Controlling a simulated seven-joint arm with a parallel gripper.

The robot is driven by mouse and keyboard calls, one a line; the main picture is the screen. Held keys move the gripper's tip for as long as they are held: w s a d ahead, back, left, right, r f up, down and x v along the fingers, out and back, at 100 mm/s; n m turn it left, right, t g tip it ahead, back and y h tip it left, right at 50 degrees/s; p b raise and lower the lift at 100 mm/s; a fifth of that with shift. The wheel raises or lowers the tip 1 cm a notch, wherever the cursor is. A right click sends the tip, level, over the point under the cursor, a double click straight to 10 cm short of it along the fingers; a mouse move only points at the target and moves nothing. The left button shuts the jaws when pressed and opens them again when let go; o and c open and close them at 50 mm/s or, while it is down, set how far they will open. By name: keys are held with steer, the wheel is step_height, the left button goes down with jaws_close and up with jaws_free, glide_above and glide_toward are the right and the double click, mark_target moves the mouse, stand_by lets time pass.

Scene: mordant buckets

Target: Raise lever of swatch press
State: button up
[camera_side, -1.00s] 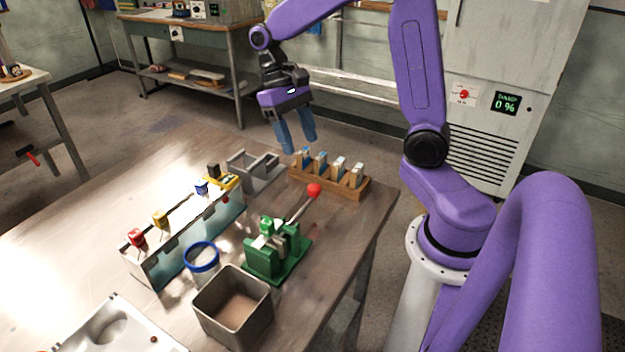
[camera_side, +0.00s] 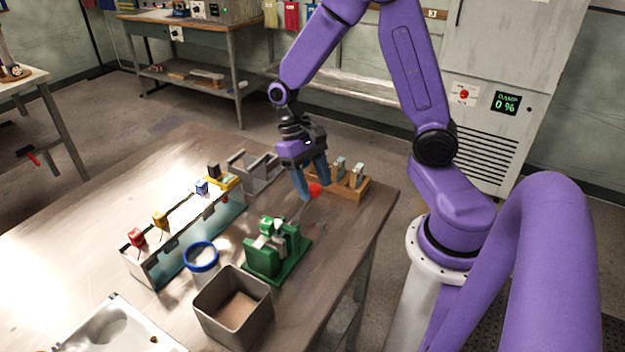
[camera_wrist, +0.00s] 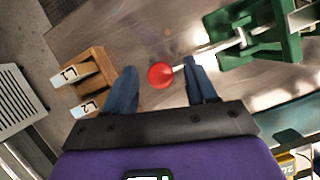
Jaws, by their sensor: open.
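The swatch press is a green block device (camera_side: 277,250) on the table, with a grey lever ending in a red ball knob (camera_side: 315,190). The lever slants up and away from the press toward the wooden rack. My gripper (camera_side: 311,196) is open and low over the table, its blue fingers at the knob. In the wrist view the knob (camera_wrist: 161,75) shows between the two open fingertips, and the press (camera_wrist: 258,35) lies to the upper right. I cannot tell whether either finger touches the knob.
A wooden rack (camera_side: 352,192) with upright pieces stands just behind the knob, partly hidden by my gripper. A grey holder (camera_side: 262,176), a long trough (camera_side: 160,268) with coloured clips, a blue-rimmed jar (camera_side: 202,256) and a square bin (camera_side: 212,318) stand around the press.

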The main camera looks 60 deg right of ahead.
jaws_close()
steer(key=shift+a+r+m+h, duration=0.15)
steer(key=shift+a+r+h, duration=0.3)
steer(key=shift+r+h, duration=0.25)
steer(key=shift+a+r+m+h, duration=0.15)
steer(key=shift+a+r+h, duration=0.3)
steer(key=shift+r+h, duration=0.25)
steer(key=shift+a+r+m+h, duration=0.4)
steer(key=shift+a+r+h, duration=0.65)
steer(key=shift+h, duration=0.45)
jaws_free()
steer(key=v, duration=1.7)
steer(key=shift+a+r, duration=0.15)
steer(key=shift+w, duration=0.1)
